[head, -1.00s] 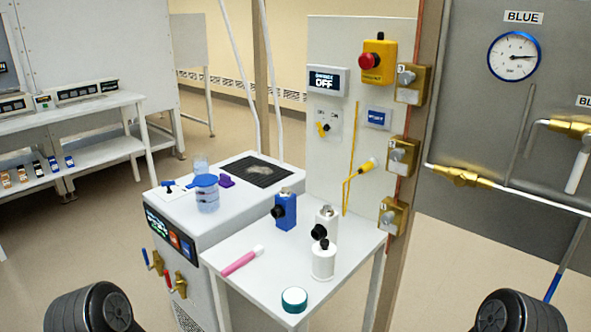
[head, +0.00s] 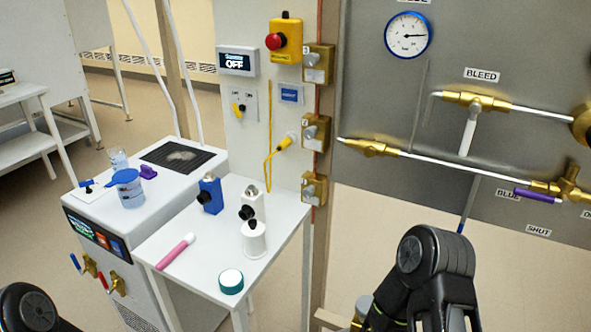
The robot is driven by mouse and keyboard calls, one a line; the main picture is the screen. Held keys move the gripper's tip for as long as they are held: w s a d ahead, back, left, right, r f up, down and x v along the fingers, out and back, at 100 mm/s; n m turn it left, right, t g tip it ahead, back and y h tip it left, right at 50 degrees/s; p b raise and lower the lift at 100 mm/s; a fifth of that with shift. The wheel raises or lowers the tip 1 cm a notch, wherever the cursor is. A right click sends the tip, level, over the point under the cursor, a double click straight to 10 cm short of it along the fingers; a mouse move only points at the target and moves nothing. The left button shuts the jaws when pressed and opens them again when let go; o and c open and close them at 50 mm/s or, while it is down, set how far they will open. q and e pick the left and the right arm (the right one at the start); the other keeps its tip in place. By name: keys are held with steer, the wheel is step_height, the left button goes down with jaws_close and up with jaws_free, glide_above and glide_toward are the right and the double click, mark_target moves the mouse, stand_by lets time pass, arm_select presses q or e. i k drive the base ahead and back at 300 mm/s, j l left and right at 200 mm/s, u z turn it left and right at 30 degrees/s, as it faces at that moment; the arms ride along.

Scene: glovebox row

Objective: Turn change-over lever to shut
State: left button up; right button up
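In the head view a purple-sleeved lever (head: 537,195) lies on the brass valve fitting (head: 556,188) at the right of the grey panel. A label reading SHUT (head: 538,230) sits below it, and a partly covered BLUE label is beside the lever's left end. The lever points left and slightly up from the valve. My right arm rises in the lower right, well below and left of the lever; its gripper fingers are not visible. Only a dark rounded part of my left arm shows at the lower left corner, and its gripper is out of view.
A white BLEED handle (head: 468,132) hangs from brass pipework above. A blue gauge (head: 409,35) is at the panel's top. A white table (head: 190,285) with bottles, a pink tube and a green-lidded tub stands left of my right arm.

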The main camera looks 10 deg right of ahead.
mark_target(565, 203)
steer(key=z, duration=0.45)
steer(key=l+z, duration=0.1)
steer(key=z, duration=0.35)
steer(key=i+z, duration=0.1)
steer(key=z, duration=0.85)
steer(key=k+j+z, duration=0.3)
steer(key=j, duration=0.2)
steer(key=k+j+z, duration=0.3)
steer(key=j, duration=0.15)
steer(key=i+j, duration=0.1)
steer(key=i, duration=0.35)
